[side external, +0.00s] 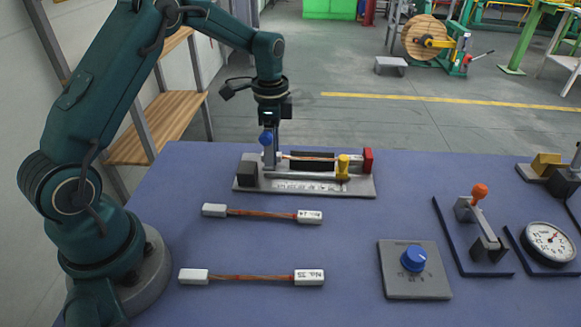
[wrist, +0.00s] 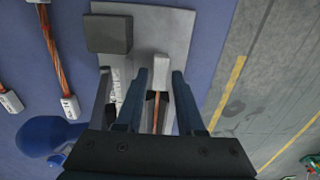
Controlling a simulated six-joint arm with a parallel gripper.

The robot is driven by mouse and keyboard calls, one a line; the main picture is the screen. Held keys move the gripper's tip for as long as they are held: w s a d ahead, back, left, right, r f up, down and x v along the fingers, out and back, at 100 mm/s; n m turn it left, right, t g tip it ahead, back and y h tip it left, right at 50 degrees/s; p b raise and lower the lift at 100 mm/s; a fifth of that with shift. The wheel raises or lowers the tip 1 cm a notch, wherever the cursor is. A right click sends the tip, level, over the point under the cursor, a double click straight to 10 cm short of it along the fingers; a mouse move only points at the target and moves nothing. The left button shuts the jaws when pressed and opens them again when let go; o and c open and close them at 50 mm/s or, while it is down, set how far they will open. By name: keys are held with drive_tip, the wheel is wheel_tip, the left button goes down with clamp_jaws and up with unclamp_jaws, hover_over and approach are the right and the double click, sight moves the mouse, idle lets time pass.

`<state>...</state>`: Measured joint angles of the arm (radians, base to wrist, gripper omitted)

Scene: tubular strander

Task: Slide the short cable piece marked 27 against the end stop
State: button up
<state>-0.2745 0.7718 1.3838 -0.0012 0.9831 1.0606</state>
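A short cable piece (side external: 308,158) lies along the fixture (side external: 310,187) on the table. Its white end cap (wrist: 160,68) and copper-coloured strand show in the wrist view; the number on it cannot be read. My gripper (wrist: 159,78) is lowered at the left part of the fixture, with its two fingers apart on either side of the cap and visible gaps. A red block (side external: 368,160) stands at the fixture's right end, and a dark block (side external: 247,172) at its left end also shows in the wrist view (wrist: 108,33). I cannot tell which is the end stop.
Two more cable pieces with white caps lie in front, one nearer (side external: 250,278) and one farther (side external: 262,213). A yellow part (side external: 342,167) stands on the fixture. A blue knob (side external: 413,258), an orange-topped lever (side external: 479,193) and a dial (side external: 548,242) are to the right.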

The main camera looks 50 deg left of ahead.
clamp_jaws()
drive_tip(key=shift+o, duration=1.6)
unclamp_jaws()
drive_tip(key=shift+r, duration=0.15)
drive_tip(key=shift+r, duration=2.45)
